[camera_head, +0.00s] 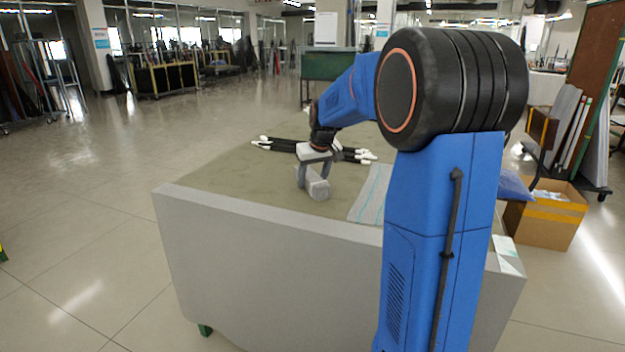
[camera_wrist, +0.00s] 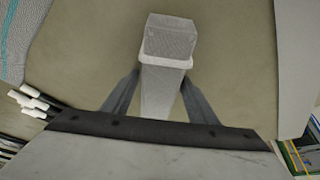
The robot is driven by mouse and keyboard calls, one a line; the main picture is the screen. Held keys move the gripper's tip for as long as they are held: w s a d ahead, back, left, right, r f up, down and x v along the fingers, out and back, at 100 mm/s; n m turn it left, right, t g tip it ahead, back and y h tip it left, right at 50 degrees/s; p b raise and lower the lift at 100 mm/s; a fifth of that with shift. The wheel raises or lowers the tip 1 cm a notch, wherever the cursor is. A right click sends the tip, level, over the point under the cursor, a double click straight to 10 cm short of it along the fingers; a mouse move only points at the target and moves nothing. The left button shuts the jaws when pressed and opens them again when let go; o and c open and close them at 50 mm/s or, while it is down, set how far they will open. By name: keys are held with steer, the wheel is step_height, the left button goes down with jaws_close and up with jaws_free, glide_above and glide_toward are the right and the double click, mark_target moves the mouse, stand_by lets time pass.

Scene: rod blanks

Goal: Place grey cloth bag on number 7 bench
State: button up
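A grey, box-shaped, woven-looking item, which I take for the grey cloth bag (camera_head: 317,187), is at my gripper on the near part of a bench top. In the wrist view the bag (camera_wrist: 170,40) stands between the two dark fingers of my gripper (camera_wrist: 162,78), whose tips meet its sides. My gripper (camera_head: 315,172) points down from above and looks shut on it. Whether the bag is lifted off the surface is hard to tell. No number 7 shows on any bench.
The bench (camera_head: 235,170) has a raised grey front panel (camera_head: 270,255). Black rods with white ends (camera_head: 290,146) lie behind the bag. A striped grey cloth (camera_head: 370,195) lies to its right. A cardboard box (camera_head: 550,215) stands on the floor at right. The floor at left is open.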

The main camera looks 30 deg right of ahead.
steer(key=shift+o, duration=0.6)
steer(key=shift+r, duration=0.2)
steer(key=v, duration=1)
steer(key=shift+s+r, duration=0.2)
steer(key=shift+r, duration=0.1)
steer(key=shift+s+a+r, duration=0.1)
steer(key=shift+s+r, duration=0.2)
steer(key=shift+r, duration=0.2)
steer(key=s+a+f, duration=0.5)
steer(key=s+a, duration=0.1)
steer(key=s, duration=0.5)
steer(key=s+a+f+n, duration=0.1)
steer(key=s+a+f, duration=0.4)
steer(key=s, duration=0.7)
steer(key=s+a+f, duration=0.5)
steer(key=s+a, duration=0.2)
steer(key=s, duration=0.5)
steer(key=shift+y, duration=0.3)
